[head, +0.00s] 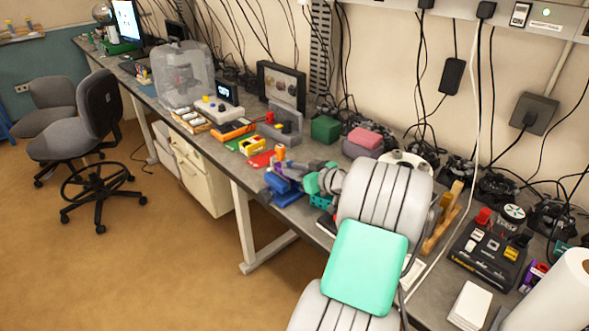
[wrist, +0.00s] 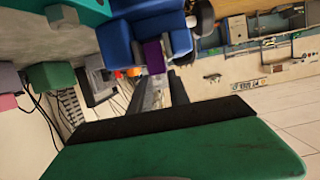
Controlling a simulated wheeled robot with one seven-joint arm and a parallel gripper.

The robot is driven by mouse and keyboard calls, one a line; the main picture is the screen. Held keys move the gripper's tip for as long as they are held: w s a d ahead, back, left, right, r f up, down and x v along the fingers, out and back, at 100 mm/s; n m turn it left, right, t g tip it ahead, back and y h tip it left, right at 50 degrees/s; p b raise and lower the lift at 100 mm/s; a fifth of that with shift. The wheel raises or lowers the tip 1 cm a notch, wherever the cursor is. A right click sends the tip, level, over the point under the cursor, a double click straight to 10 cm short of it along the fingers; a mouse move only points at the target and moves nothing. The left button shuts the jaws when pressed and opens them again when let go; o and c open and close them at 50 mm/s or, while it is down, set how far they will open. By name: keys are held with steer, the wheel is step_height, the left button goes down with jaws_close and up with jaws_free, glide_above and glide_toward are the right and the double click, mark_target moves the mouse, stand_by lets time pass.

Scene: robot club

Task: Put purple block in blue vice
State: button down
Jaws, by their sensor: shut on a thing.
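The blue vice (head: 284,188) stands on the bench near its front edge, and it shows at the top of the wrist view (wrist: 130,38). The purple block (wrist: 153,56) shows between the blue parts of the vice in that view; a bit of purple (head: 288,169) also shows above the vice in the head view. My gripper (wrist: 161,78) reaches toward the vice and is shut on the purple block. Its grey fingers are at the block's near end. Whether the block touches the vice's bottom or jaws cannot be told.
A green block (head: 325,129) and a pink block (head: 365,138) lie behind my gripper. A black organiser (head: 489,252) stands at right.

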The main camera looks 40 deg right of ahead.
steer(key=shift+f+b, duration=0.4)
steer(key=shift+f, duration=0.05)
steer(key=c, duration=1.2)
jaws_free()
steer(key=shift+r, duration=0.1)
steer(key=shift+c, duration=0.2)
